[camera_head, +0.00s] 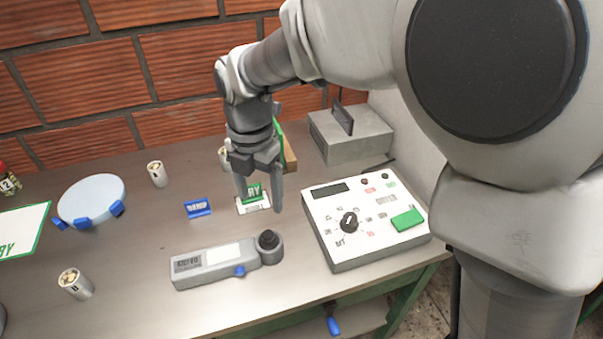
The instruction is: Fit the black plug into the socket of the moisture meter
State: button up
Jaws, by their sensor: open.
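My gripper (260,204) is open and points down over the middle of the bench. A small green piece with white letters (252,192) on a white base (255,206) shows between and behind its fingers; I cannot tell whether they touch. A grey handheld device with a pale window (218,262) lies in front of the gripper, perhaps the moisture meter. A round black part (268,241) sits on its right end; I cannot tell whether this is the plug or a socket. A white control box (330,235) with a dark display and black knob (348,222) stands to the right.
A grey box with an upright black plate (343,118) stands behind. A blue label block (197,208), white cylinders (157,174) (75,284) and a pale round dish (92,197) stand left. The brick wall closes the back. Bench (130,240) is clear between them.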

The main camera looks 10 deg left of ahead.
jog(key=s+d+r+m+t+y, duration=0.1)
jog(key=d+r+m, duration=0.3)
jog(key=d+m, duration=0.45)
jog(key=s+d+r+m+t, duration=0.1)
jog(key=d+r+m+t, duration=0.1)
jog(key=d+r+m, duration=0.45)
jog(key=s+d+m+t, duration=0.1)
jog(key=s+d+m, duration=0.3)
jog(key=d+m, duration=0.3)
jog(key=s+d+f+m+t+h, duration=0.1)
jog(key=s+d+m, duration=0.3)
jog(key=d+m, duration=0.3)
jog(key=m, duration=0.3)
jog(key=shift+s+d+f+m+t, duration=0.15)
jog(key=shift+s+d+m+t, duration=0.15)
jog(key=shift+m, duration=0.1)
